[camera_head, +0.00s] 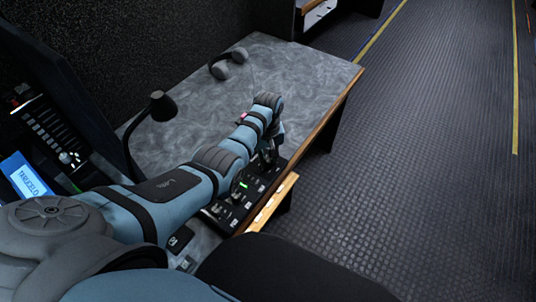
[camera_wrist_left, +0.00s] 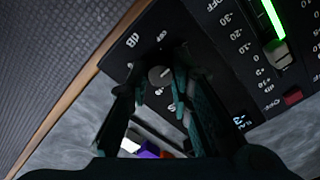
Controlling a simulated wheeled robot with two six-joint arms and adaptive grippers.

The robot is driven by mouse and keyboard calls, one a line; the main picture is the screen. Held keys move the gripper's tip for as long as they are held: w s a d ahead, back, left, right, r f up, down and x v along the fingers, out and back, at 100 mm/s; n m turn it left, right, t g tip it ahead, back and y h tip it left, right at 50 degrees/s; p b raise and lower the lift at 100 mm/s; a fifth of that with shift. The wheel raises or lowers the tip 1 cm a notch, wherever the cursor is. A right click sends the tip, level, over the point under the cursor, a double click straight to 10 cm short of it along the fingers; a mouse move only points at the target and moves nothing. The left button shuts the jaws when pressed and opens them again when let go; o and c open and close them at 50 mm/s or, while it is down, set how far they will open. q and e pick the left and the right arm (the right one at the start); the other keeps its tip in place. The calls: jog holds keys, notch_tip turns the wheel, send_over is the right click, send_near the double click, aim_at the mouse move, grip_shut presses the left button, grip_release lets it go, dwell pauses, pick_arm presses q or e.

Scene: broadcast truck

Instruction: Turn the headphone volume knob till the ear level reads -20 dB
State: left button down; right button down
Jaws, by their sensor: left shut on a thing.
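The headphone volume knob (camera_wrist_left: 159,75), a small round dark grey knob, sits on a black panel with a dB scale around it. My left gripper (camera_wrist_left: 160,86) has its two dark fingers on either side of the knob, shut on it. In the head view my left gripper (camera_head: 268,152) is over the far end of the control panel (camera_head: 247,195), and the knob is hidden there. A level scale with a lit green bar (camera_wrist_left: 271,18) is at the wrist view's upper right. My right gripper is not in view.
Headphones (camera_head: 228,63) lie at the back of the grey desk (camera_head: 300,75). A black gooseneck item (camera_head: 163,106) stands left of my arm. A blue-lit screen (camera_head: 28,180) and a fader panel (camera_head: 50,128) are at left. The desk's right edge is close to the panel.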

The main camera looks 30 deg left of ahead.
aim_at(268, 159)
pick_arm(q)
jog(key=m+p, duration=0.1)
jog(key=m, duration=0.3)
jog(key=shift+r+p, duration=0.1)
jog(key=shift+p, duration=0.25)
jog(key=shift+m+p, duration=0.35)
jog(key=shift+m, duration=2.15)
jog(key=shift+w, duration=0.1)
jog(key=c, duration=1.4)
grip_release()
notch_tip(268, 159, up, 12)
jog(key=shift+f, duration=0.1)
